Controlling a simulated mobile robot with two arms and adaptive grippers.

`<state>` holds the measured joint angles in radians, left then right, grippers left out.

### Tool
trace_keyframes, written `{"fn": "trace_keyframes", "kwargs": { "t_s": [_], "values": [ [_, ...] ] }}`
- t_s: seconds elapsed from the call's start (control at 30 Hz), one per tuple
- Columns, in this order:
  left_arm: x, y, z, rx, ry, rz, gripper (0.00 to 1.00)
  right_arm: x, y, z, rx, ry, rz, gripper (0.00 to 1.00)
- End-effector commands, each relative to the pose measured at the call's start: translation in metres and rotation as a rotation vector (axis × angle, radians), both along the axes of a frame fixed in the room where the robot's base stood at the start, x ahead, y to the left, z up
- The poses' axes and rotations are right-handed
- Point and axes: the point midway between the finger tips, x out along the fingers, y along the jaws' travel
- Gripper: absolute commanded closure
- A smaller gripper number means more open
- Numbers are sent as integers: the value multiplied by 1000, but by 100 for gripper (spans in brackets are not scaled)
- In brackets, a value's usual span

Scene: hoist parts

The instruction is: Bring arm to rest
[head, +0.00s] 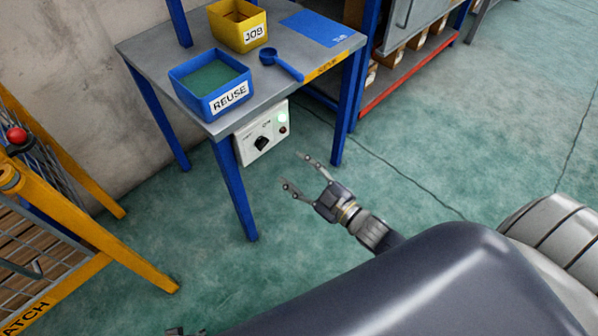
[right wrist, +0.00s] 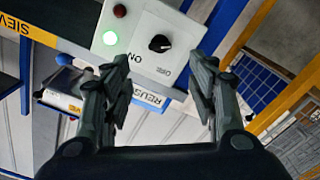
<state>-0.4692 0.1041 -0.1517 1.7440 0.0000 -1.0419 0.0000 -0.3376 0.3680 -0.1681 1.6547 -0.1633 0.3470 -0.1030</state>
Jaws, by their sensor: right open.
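My right gripper (head: 296,171) is open and empty, with its two fingers spread apart over the floor in the head view. It is just in front of and to the right of the white control box (head: 262,135) on the table's front, apart from it. In the right wrist view the open fingers (right wrist: 157,100) point toward that box (right wrist: 150,45), which has a black knob (right wrist: 160,43), a lit green lamp (right wrist: 109,38) and a red button or lamp (right wrist: 119,10). A small dark part at the head view's bottom edge may be my left gripper (head: 184,331); its jaws cannot be made out.
A grey-topped table (head: 150,52) on blue legs holds a blue REUSE bin (head: 212,82), a yellow JOB bin (head: 238,25), a blue scoop (head: 282,64) and a blue mat (head: 318,28). A yellow frame (head: 100,268) stands at left.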

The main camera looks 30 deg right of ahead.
Motion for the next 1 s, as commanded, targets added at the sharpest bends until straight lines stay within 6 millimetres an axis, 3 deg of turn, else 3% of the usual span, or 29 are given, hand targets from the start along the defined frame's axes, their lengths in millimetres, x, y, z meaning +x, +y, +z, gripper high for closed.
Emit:
{"fn": "trace_keyframes", "kwargs": {
  "t_s": [0.63,0.77,0.83,1.0],
  "values": [
    [0,0,0,0,0,0,60,-1,-2,-7,3,29,-16,47],
    [0,0,0,0,0,0,60,-5,-7,-39,17,168,-89,47],
    [0,0,0,0,0,0,60,-13,-12,-66,26,290,-149,47],
    [0,0,0,0,0,0,60,-53,-17,-138,53,635,-297,47]
  ]
}}
